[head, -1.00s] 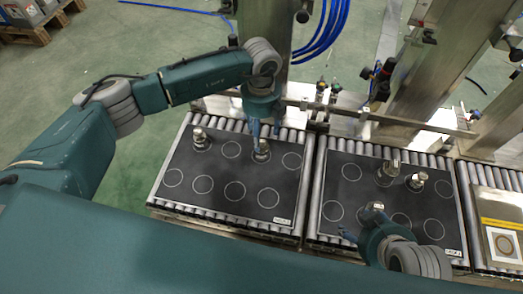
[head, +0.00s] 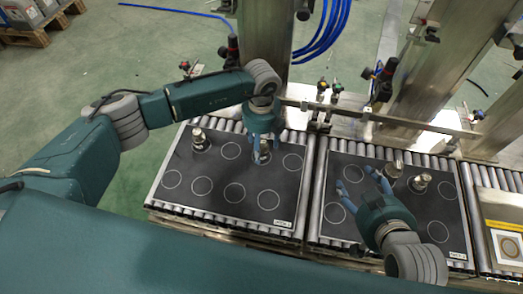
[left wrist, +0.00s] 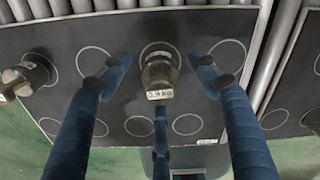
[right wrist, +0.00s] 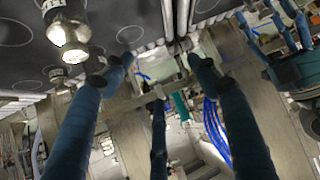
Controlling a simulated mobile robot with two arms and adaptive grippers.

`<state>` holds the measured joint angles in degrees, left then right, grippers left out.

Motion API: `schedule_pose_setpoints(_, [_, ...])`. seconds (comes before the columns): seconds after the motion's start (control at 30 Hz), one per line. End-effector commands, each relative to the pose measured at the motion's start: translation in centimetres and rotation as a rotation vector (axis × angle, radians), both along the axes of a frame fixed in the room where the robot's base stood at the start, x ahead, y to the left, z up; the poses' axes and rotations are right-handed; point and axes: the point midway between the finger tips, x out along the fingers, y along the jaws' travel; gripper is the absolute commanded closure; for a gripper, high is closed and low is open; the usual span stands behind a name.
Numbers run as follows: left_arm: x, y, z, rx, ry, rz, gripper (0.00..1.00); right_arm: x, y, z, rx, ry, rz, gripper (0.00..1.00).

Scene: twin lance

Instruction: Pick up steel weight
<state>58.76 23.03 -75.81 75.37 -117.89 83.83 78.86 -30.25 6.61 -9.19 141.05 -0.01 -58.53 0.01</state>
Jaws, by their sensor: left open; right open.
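On the left black board (head: 205,170), one steel weight (head: 262,156) stands within a white circle under my left gripper (head: 263,137). In the left wrist view this weight (left wrist: 158,77) stands between the spread fingers of my open left gripper (left wrist: 155,80), with no clear contact. A second steel weight (head: 199,138) stands at the board's back left; it also shows in the left wrist view (left wrist: 32,72). On the right board (head: 350,235), two weights (head: 394,168) (head: 419,183) stand near my right gripper (head: 356,178), which is open and empty.
Both boards lie on a roller conveyor (head: 310,195) and carry several white circles. A metal rail (head: 400,121) and steel posts (head: 265,50) rise behind it. A box with a yellow strip (head: 505,229) is at the right. The front of the left board is clear.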

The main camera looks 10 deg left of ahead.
Motion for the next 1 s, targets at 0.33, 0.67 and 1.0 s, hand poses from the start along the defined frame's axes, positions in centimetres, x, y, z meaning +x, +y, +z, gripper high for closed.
schedule_pose_setpoints(0.33, [0.0, 0.0, 0.0, 0.0, 0.0, 0.001, 0.97, 0.0, 0.0, 0.0, 0.0, 0.001, 0.0, 0.41])
schedule_pose_setpoints(0.67, [0.1, 0.0, 0.2, -0.002, -0.003, 0.001, 1.0, 0.0, 0.0, 0.0, -0.001, 0.001, -0.001, 0.41])
schedule_pose_setpoints(1.0, [0.2, 0.0, 1.7, -0.003, -0.005, 0.001, 1.0, -1.7, -0.5, -1.3, -0.018, 0.084, -0.005, 0.41])
